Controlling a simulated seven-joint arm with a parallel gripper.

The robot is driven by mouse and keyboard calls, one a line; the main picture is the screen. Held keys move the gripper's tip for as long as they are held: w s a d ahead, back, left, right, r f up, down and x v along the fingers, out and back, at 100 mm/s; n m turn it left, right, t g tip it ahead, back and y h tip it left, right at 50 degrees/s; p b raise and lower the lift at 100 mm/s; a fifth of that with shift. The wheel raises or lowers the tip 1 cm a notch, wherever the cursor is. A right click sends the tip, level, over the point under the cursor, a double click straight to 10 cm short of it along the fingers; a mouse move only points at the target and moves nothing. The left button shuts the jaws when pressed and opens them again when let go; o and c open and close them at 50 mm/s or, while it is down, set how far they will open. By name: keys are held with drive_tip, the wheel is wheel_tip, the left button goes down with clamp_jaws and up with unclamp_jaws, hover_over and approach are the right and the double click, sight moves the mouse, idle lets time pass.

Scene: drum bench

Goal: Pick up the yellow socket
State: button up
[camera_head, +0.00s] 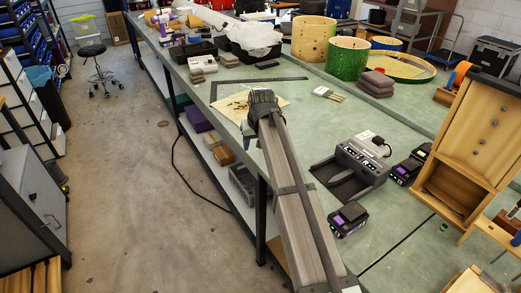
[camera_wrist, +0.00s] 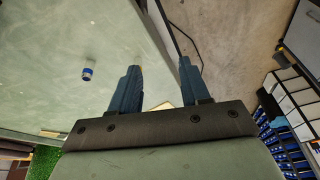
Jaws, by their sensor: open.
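I cannot make out a yellow socket in either view. My gripper (camera_wrist: 159,68) is open in the wrist view, its two dark blue fingers apart with nothing between their tips. A small cylinder with a blue band (camera_wrist: 87,74) stands on the pale green bench (camera_wrist: 60,35), left of the fingers and apart from them.
A tan sheet with small dark parts (camera_head: 238,106) lies by my arm's far end, near a black square (camera_head: 281,83). Grey folded pads (camera_head: 375,84), a green drum shell (camera_head: 346,60) and a charger (camera_head: 360,165) stand to the right. The bench's middle is fairly clear.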

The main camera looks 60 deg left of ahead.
drive_tip(key=w+r, duration=0.5)
drive_tip(key=shift+t+y, duration=0.4)
drive_tip(key=x, duration=1.3)
drive_tip(key=shift+s+a+f, duration=0.15)
drive_tip(key=shift+s+a, duration=0.05)
drive_tip(key=shift+s, duration=0.05)
drive_tip(key=shift+c, duration=0.4)
clamp_jaws()
